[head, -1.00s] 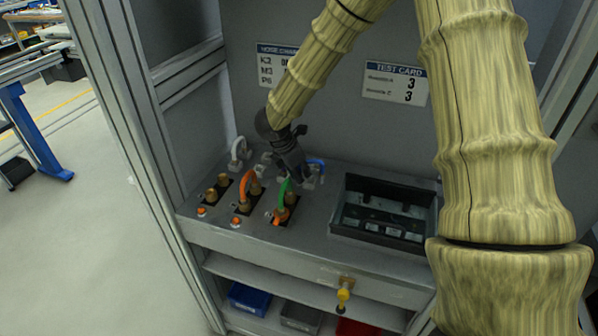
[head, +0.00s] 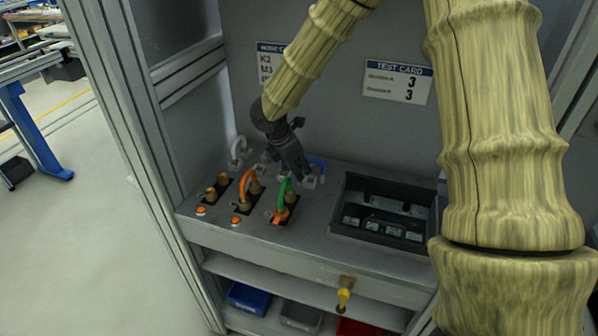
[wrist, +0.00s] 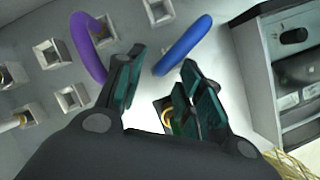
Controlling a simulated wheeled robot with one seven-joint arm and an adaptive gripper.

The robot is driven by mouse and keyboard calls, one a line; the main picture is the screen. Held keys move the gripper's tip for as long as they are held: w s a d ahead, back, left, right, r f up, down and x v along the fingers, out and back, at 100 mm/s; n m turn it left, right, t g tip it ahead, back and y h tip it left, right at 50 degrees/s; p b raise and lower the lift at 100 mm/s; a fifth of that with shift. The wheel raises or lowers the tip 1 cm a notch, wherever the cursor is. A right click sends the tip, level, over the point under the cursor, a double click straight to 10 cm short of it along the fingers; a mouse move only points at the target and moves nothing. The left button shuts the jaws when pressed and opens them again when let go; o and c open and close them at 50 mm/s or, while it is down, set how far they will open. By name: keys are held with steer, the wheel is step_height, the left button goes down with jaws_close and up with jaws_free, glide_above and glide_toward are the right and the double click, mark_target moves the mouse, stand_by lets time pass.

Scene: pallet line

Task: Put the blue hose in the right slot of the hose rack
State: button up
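The blue hose (head: 318,166) is a short arch at the back right of the sloped grey panel. In the wrist view the blue hose (wrist: 184,44) stands just beyond my fingertips, its near end in line with the gap between them. My gripper (head: 304,176) is above the panel and partly hides the hose in the head view. In the wrist view my gripper (wrist: 163,62) is open, its two fingers apart with nothing between them. The hose rack appears to be the grey square sockets (wrist: 158,11) at the back. I cannot tell which is the right slot.
A purple hose (wrist: 88,46) arches left of my gripper. A dark open tray (head: 336,218) lies to the right. Cards hang on the back wall.

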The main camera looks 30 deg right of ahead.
steer(key=w+b+v, duration=0.1)
steer(key=v, duration=0.8)
steer(key=shift+s, duration=0.5)
steer(key=shift+r, duration=0.15)
